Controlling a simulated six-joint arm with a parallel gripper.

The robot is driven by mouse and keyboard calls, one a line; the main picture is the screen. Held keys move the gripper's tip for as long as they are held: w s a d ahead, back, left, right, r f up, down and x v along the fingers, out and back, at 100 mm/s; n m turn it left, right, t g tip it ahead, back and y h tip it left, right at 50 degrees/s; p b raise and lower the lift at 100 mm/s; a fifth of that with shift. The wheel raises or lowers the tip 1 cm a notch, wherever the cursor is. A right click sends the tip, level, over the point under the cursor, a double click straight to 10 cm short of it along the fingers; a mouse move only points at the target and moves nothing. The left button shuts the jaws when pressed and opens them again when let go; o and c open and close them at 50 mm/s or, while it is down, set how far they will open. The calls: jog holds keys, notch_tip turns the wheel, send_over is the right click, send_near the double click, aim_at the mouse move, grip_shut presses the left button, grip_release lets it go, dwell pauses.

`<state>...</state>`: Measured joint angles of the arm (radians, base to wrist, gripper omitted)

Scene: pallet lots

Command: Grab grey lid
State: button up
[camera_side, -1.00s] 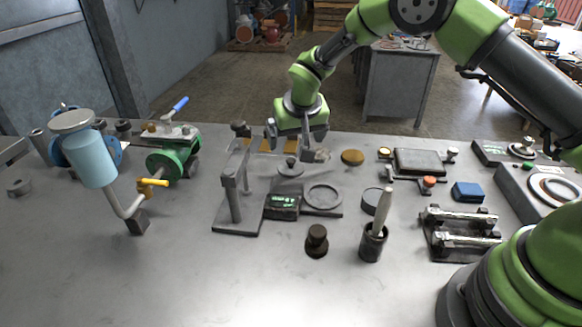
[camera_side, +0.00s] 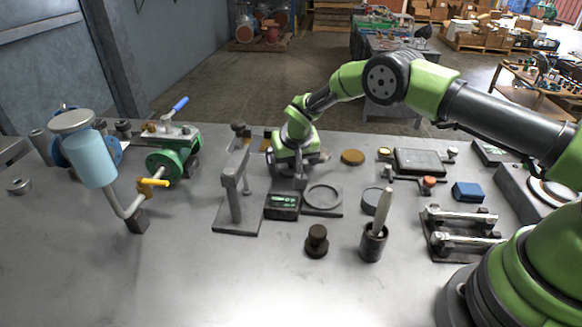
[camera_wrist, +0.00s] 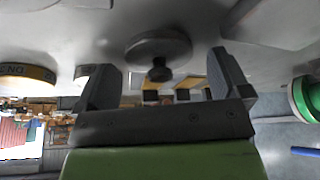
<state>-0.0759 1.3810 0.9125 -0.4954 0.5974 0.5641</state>
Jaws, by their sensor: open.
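The grey lid (camera_wrist: 158,44), a round disc with a dark knob, shows in the wrist view between and beyond the two fingers of my gripper (camera_wrist: 163,70). A gap is visible on both sides of the knob, so the fingers do not appear to touch it. In the side view my gripper (camera_side: 287,174) is low over the table, behind the small device with a green display. It hides most or all of the lid there. The fingers are apart and hold nothing.
A stand with a grey post (camera_side: 233,190) is close left of my gripper. The green-display device (camera_side: 282,200) and a flat ring (camera_side: 323,196) are just in front. A brown disc (camera_side: 352,157) lies to the right. The table's front left is clear.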

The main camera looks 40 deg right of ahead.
jog(key=shift+c, duration=0.2)
jog(key=c, duration=0.9)
